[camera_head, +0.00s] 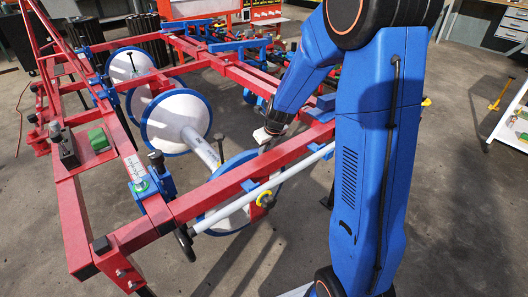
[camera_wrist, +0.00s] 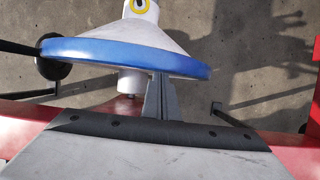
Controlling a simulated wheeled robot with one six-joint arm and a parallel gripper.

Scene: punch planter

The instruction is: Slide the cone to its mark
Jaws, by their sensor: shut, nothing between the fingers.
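The near cone (camera_head: 228,219) is white with a blue rim and sits on a pale shaft (camera_head: 200,148) in the red frame, partly hidden behind a red beam. It also shows large in the wrist view (camera_wrist: 128,57). My gripper (camera_head: 267,148) reaches down beside this cone in the head view. In the wrist view the fingers (camera_wrist: 160,95) are together and empty, with their tips at or very near the blue rim; I cannot tell whether they touch. A yellow ring (camera_head: 264,198) shows near the cone. I cannot make out the cone's mark.
More white cones with blue rims (camera_head: 176,121) stand further along the shaft. Red beams (camera_head: 215,190) surround the cones, and a pale bar (camera_head: 292,168) runs along the near beam. A green block (camera_head: 98,139) sits on the left beam. Open concrete floor lies at right.

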